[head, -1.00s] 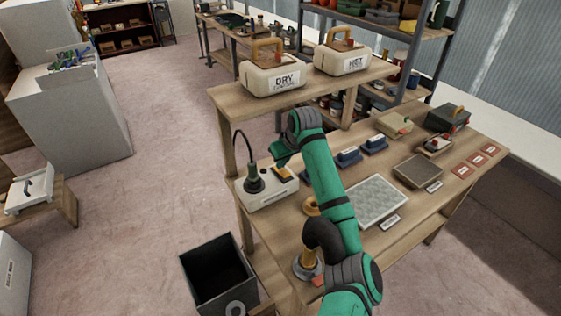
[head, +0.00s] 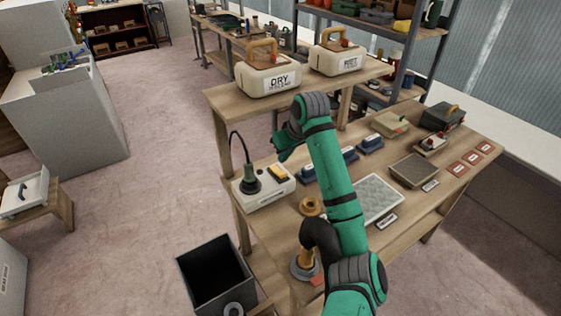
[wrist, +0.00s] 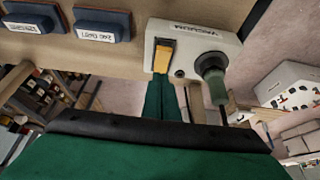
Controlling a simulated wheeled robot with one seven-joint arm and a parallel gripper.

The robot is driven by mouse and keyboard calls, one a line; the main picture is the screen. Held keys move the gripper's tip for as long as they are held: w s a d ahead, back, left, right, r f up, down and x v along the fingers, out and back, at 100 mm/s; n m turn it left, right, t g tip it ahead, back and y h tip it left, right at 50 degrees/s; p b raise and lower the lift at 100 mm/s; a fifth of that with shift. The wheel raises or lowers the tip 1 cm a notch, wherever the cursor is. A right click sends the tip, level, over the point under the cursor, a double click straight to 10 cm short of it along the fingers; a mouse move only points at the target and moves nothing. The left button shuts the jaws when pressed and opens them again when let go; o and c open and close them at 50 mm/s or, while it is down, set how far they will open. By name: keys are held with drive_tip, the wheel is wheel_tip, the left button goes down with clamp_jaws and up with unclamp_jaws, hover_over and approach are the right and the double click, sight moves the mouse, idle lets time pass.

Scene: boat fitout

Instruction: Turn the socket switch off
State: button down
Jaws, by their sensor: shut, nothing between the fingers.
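The white socket box (head: 264,197) sits at the table's left corner, with a yellow rocker switch (head: 279,172) on its top right. A dark plug (head: 250,182) with a cord stands in its socket. In the wrist view the box (wrist: 203,32) shows upside down with a "VACUUM" label, and the yellow switch (wrist: 163,55) is in plain view. I cannot tell which way the switch is tipped.
Blue labelled blocks (head: 370,144) stand right of the box; they also show in the wrist view (wrist: 102,25). A raised shelf (head: 310,85) holds two cases behind. A tape roll (head: 310,205) lies in front. A dark bin (head: 215,275) stands on the floor below.

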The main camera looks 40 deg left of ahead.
drive_tip(key=shift+v, duration=2.1)
drive_tip(key=shift+w, duration=0.1)
